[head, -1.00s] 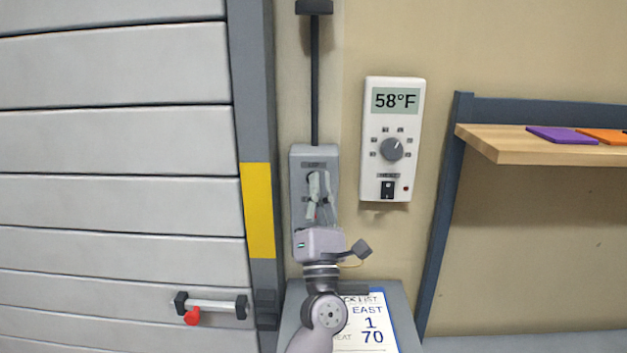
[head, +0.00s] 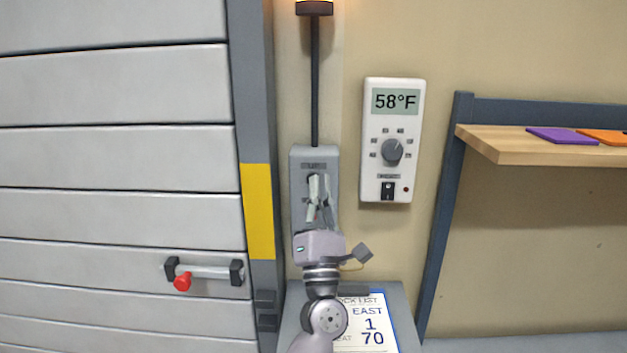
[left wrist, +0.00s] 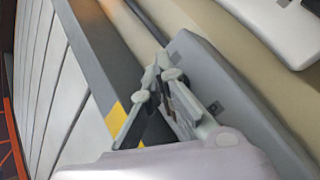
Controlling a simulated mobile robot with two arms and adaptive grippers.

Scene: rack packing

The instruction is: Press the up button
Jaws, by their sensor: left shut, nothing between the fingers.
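The grey control box (head: 297,188) hangs on the wall beside the door frame, below a dark conduit. My left gripper (head: 317,180) is shut and empty, with its fingertips in front of the upper part of the box. The fingers and hand hide the up button, so I cannot see it clearly or tell if they touch it. In the left wrist view the shut fingertips (left wrist: 163,78) are at the near side of the grey box (left wrist: 205,62). My right gripper is not in view.
The slatted door (head: 110,155) fills the left, with a red-knobbed handle (head: 208,271). A thermostat (head: 392,110) reading 58°F is right of the box. A clipboard (head: 368,325) lies below. A wooden shelf (head: 540,145) is at right.

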